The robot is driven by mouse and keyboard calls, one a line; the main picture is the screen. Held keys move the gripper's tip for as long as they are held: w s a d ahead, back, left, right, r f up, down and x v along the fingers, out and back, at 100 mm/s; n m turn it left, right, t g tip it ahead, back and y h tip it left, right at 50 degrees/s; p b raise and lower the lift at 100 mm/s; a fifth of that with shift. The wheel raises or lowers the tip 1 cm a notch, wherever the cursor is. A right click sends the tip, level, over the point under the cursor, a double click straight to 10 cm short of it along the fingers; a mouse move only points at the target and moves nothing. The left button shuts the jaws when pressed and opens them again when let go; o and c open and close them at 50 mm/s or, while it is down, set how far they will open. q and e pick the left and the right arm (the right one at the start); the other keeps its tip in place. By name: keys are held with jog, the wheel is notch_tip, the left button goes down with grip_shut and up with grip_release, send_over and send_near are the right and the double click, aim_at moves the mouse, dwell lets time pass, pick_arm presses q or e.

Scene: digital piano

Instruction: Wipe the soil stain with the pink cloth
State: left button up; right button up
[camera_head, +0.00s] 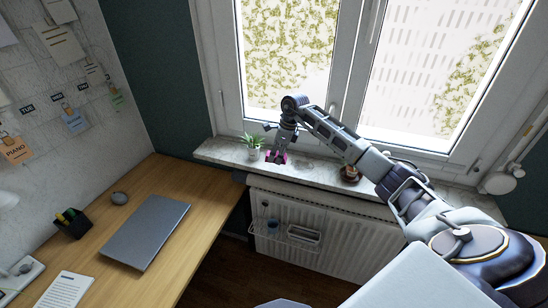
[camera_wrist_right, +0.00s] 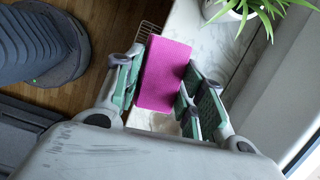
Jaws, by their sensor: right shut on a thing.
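My right gripper (camera_head: 276,157) points down over the marble window sill, just right of a potted plant. In the right wrist view, its green-padded fingers are shut on the pink cloth (camera_wrist_right: 164,74), which stands out flat between them. A little of the pink cloth also shows at the fingertips in the head view. I cannot tell whether the cloth touches the sill. My left gripper is not in view.
The potted plant (camera_head: 253,141) stands close to the right gripper; its leaves show in the wrist view (camera_wrist_right: 245,12). A brown object (camera_head: 350,174) sits farther right on the sill (camera_head: 320,169). A radiator (camera_head: 340,236) with a wire basket is below. A desk with a laptop (camera_head: 147,231) is left.

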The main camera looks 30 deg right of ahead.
jog(key=m, duration=0.1)
jog(key=d+m, duration=0.1)
jog(key=m, duration=0.1)
jog(key=d+m+t+h, duration=0.1)
jog(key=shift+w+d+r+m, duration=0.2)
jog(key=shift+w+r+m, duration=0.05)
jog(key=shift+r+m, duration=0.15)
jog(key=shift+w+d+r+m+g+h, duration=0.2)
jog(key=shift+d+m+h, duration=0.45)
jog(key=shift+m, duration=1.7)
jog(key=shift+w+d+r+m+g+h, duration=0.15)
jog(key=shift+d+r+m+h, duration=0.5)
jog(key=shift+m, duration=1.75)
jog(key=shift+d+f+m+g+h, duration=0.15)
jog(key=shift+d+m+h, duration=0.5)
jog(key=shift+m, duration=1.7)
jog(key=shift+d+r, duration=0.1)
jog(key=shift+d, duration=0.15)
jog(key=shift+y, duration=0.25)
